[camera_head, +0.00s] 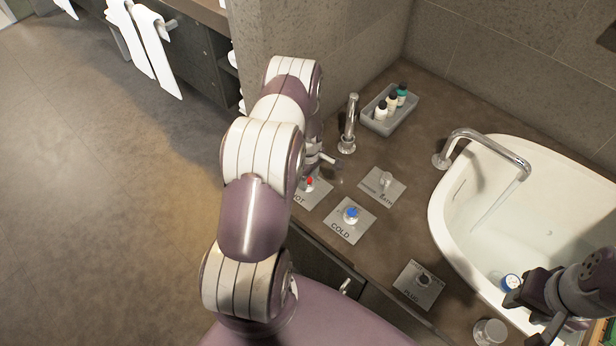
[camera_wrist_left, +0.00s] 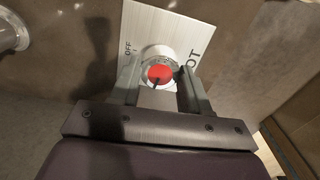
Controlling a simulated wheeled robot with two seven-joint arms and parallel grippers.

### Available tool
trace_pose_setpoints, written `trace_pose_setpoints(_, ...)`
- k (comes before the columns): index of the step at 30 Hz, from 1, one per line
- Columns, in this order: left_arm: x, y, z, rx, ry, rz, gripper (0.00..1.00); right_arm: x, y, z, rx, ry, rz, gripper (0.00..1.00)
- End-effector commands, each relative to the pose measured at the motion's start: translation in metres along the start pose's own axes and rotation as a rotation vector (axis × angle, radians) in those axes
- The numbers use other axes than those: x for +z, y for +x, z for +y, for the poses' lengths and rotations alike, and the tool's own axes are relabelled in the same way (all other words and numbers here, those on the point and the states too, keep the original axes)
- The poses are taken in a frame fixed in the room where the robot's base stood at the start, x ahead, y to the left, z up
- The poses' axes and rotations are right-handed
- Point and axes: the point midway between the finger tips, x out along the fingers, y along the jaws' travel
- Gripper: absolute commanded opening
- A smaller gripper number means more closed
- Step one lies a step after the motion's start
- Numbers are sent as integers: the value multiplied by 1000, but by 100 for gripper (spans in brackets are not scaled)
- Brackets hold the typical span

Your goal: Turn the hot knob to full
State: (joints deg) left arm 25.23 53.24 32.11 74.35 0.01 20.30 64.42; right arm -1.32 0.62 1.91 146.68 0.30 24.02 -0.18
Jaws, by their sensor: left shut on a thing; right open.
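The hot knob (camera_head: 309,184) has a red top and sits on a metal plate lettered "HOT", partly hidden by my left arm in the head view. In the left wrist view the red-topped knob (camera_wrist_left: 159,73) is between the two fingers of my left gripper (camera_wrist_left: 160,88), which is shut on it. A dark pointer mark shows on the red cap, and "OFF" is printed on the plate (camera_wrist_left: 150,25) to its left. My right gripper (camera_head: 530,300) is open at the lower right, over the basin's near edge.
The blue-topped cold knob (camera_head: 351,214) is right of the hot knob. A bath knob (camera_head: 386,180) and a plug knob (camera_head: 424,280) are nearby. A tap (camera_head: 349,125) and a bottle tray (camera_head: 390,112) stand behind. Water runs from the spout (camera_head: 490,140) into the white basin (camera_head: 440,215).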

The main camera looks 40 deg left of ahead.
Motion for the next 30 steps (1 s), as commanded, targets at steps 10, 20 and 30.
trace_pose_setpoints(10, -1, 0, 0, 2, -116, 1, 15, 0, 2, 0, 0, 0, 0, 43)
trace_pose_setpoints(20, -1, 0, 0, 2, -134, 1, 15, 0, 2, 0, 0, 0, 0, 43)
trace_pose_setpoints(30, -1, 0, 0, 1, -133, 1, 72, 0, 2, 0, 0, 0, 0, 43)
